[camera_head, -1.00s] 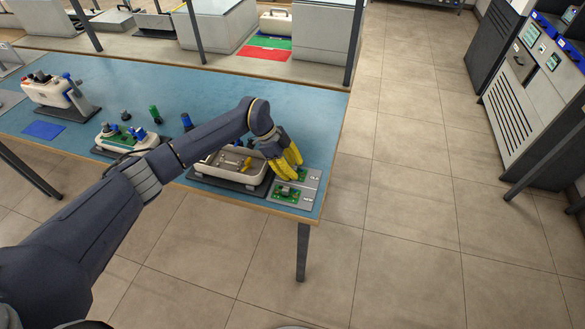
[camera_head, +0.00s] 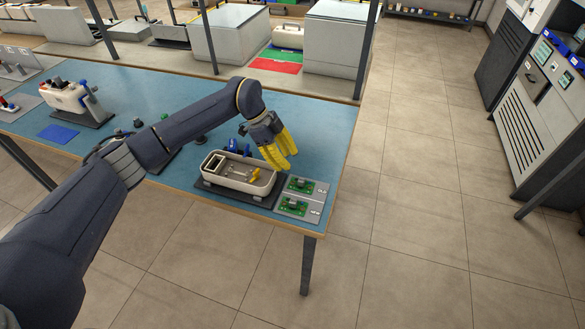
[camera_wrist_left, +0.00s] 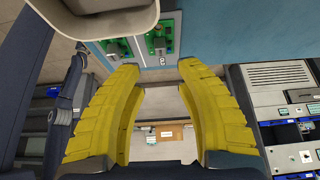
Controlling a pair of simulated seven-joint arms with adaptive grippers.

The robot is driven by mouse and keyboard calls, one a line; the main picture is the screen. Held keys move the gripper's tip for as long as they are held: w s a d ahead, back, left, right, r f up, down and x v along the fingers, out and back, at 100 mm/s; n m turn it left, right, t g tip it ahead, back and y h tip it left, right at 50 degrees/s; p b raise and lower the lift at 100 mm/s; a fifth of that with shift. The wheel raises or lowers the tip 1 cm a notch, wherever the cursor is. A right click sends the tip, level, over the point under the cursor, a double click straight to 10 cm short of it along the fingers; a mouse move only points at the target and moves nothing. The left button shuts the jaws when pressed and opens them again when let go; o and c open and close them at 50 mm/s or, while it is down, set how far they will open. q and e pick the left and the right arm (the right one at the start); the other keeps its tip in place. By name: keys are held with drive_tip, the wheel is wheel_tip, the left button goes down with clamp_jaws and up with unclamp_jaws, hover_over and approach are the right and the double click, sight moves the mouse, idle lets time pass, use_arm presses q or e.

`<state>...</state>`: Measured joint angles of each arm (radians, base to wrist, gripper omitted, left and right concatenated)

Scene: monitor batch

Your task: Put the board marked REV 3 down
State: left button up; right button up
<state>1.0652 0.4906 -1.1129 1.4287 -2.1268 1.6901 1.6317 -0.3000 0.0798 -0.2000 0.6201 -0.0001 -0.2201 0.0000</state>
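Two green circuit boards lie side by side on a grey plate at the table's right front corner: the far board (camera_head: 299,184) and the near board (camera_head: 293,206). Both also show in the left wrist view, one at the centre (camera_wrist_left: 158,41) and one to its left (camera_wrist_left: 118,49). The plate carries a small label beside each board, too small to read, so I cannot tell which is REV 3. My left gripper (camera_head: 284,161) hangs above the table behind the boards, apart from them. Its yellow fingers (camera_wrist_left: 158,68) are spread and empty. My right gripper is out of view.
A beige open housing (camera_head: 238,190) stands on a dark base just left of the plate. Blue parts (camera_head: 237,147) stand behind it. A white device (camera_head: 65,98) and a blue mat (camera_head: 57,133) are farther left. Blue tabletop (camera_head: 325,140) is clear at the right.

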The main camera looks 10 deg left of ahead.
use_arm(q)
drive_tip(key=shift+v, duration=1.1)
